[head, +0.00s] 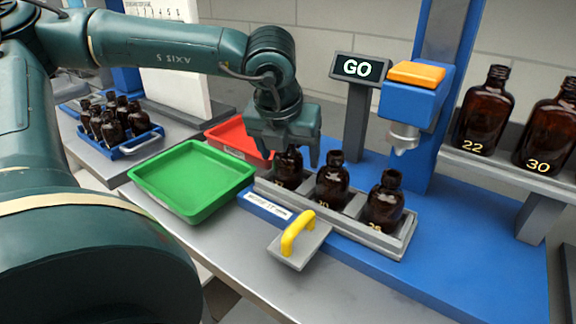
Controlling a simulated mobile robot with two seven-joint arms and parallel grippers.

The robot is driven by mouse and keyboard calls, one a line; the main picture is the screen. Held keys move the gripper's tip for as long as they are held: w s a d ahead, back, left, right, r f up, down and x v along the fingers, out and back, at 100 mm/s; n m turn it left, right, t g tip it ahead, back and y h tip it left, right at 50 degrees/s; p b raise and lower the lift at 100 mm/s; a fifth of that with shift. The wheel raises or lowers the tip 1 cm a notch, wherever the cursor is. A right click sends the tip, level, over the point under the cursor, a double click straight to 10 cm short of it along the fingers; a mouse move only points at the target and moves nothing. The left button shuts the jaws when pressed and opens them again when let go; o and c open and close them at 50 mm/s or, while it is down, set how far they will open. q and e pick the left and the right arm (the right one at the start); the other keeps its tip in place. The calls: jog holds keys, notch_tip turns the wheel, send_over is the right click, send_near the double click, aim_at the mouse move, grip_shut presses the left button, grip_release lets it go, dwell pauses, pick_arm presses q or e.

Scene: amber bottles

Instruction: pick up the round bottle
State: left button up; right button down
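Three amber bottles stand upright in a grey rack (345,229) on the blue station: a left one (288,170), a middle one (332,182) and a right one (384,205). The right one looks squat and broad; which is the round bottle I cannot tell for certain. My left gripper (291,158) points down over the left bottle, its fingers apart at either side of the neck. There seems to be space between the right finger and the glass. The gripper hides part of this bottle's top. My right gripper is not in view.
An empty green tray (193,205) and a red tray (238,138) lie left of the rack. A yellow-handled grey piece (298,240) sits in front. A GO sign (358,70) and a blue dispenser (412,103) stand behind. Large bottles (485,112) stand on the right shelf.

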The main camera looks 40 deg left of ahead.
pick_arm(q)
jog(key=c, duration=1)
